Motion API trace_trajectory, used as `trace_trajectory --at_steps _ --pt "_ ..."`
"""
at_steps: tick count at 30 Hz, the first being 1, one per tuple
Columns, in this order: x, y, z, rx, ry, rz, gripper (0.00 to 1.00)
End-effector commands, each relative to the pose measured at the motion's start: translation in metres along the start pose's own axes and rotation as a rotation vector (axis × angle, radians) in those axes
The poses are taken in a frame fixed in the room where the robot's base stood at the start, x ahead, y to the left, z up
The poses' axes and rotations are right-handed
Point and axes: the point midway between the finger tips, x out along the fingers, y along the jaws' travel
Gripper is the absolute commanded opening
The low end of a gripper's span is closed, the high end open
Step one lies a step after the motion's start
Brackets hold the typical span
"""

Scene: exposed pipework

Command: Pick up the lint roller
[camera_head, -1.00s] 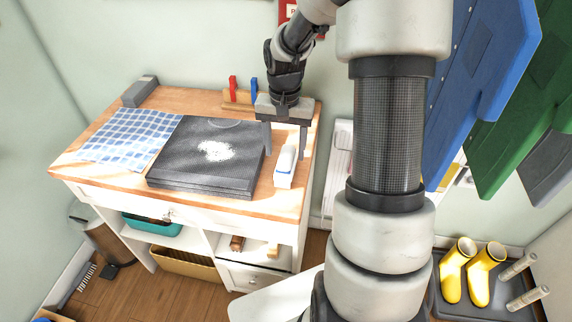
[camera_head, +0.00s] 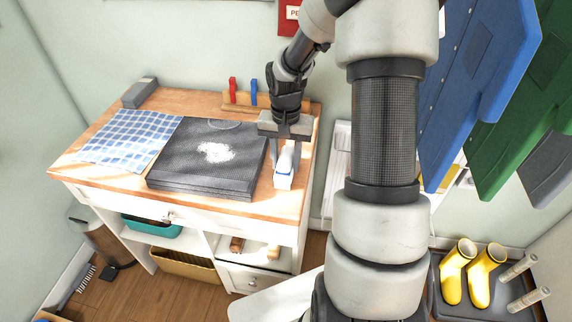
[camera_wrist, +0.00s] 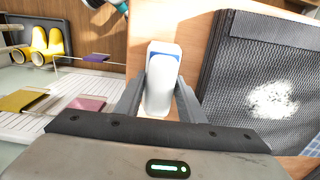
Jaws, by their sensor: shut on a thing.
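The lint roller (camera_head: 284,168) is a white piece with a blue band, on the right end of the wooden desk top. It also shows in the wrist view (camera_wrist: 160,82), between the two fingers. My gripper (camera_head: 285,170) reaches down over it, one finger on each side, and is shut on it. In the wrist view my gripper (camera_wrist: 160,103) has its fingers against the roller's sides. The roller appears still at desk level; I cannot tell any gap beneath it.
A dark folded cloth with a white lint patch (camera_head: 215,151) lies just left of the roller. A blue checked cloth (camera_head: 128,138), a grey block (camera_head: 139,92) and a rack with red and blue pieces (camera_head: 243,98) share the desk (camera_head: 262,205). Coats (camera_head: 480,70) hang at right.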

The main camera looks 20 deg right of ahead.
Motion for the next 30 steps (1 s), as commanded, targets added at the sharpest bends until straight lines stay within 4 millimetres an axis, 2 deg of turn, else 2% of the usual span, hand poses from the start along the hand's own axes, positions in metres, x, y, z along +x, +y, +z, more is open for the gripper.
trace_trajectory --at_steps 5,18,23,30 --pt "-0.008 0.0 -0.001 0.001 0.003 -0.001 0.11" --pt "-0.088 0.0 -0.001 0.002 0.005 -0.001 0.11" --pt "-0.099 0.0 0.0 0.0 0.001 0.0 0.11" --pt "-0.101 0.0 0.0 0.0 0.0 0.0 0.11"
